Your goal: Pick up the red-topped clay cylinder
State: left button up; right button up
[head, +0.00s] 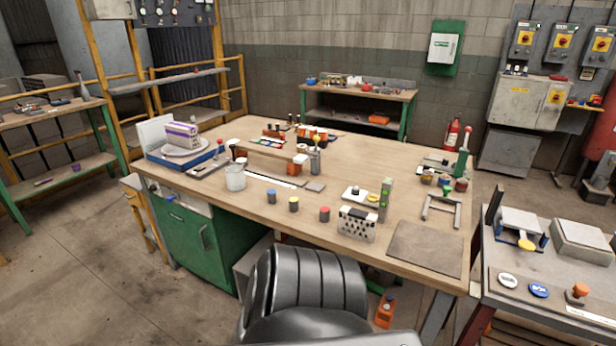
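The red-topped cylinder (324,214) stands upright near the front edge of the wooden workbench (230,207). To its left stand a yellow-topped cylinder (293,204) and a blue-topped cylinder (272,196), roughly in a row. A light hollow brick (356,224) with rows of holes in its face stands just right of the red-topped cylinder, with a small gap between them. Neither of my grippers shows in the head view.
A black ribbed seat-like shape (308,278) stands before the bench's front edge. A grey mat (426,247) and a grey U-shaped frame (441,209) lie to the right. A white cup (235,178) stands left. Bare wood surrounds the cylinders.

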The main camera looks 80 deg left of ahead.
aim_at(325, 210)
jog(key=u, duration=0.95)
jog(key=i, duration=0.85)
jog(key=u, duration=0.85)
